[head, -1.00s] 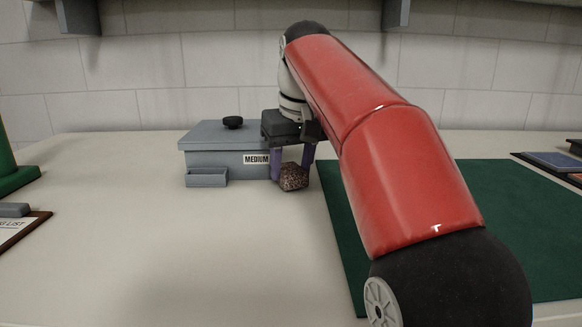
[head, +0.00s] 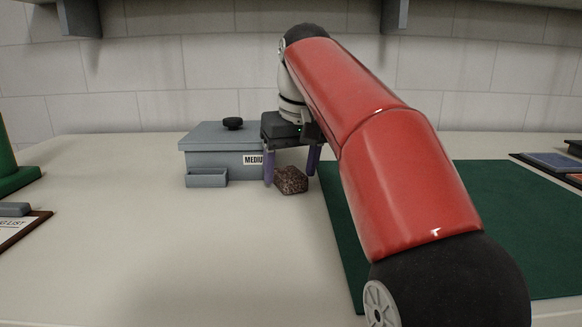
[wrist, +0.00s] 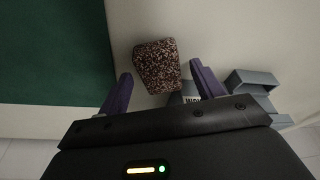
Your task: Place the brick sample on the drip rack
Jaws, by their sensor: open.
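The brick sample (head: 291,181) is a speckled brown block on the pale worktop, in front of the grey box's right end. In the wrist view the brick sample (wrist: 156,66) lies between and just beyond the two purple fingertips, with gaps on both sides. My gripper (head: 290,174) is open, pointing down over the brick; it also shows open in the wrist view (wrist: 161,71). I cannot make out a drip rack in either view.
A grey lidded box (head: 215,160) labelled MEDIUM, with a black knob and a small front tray (head: 206,179), stands just left of my gripper. A green mat (head: 500,225) lies to the right. A clipboard (head: 18,228) is at far left. The front-left worktop is clear.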

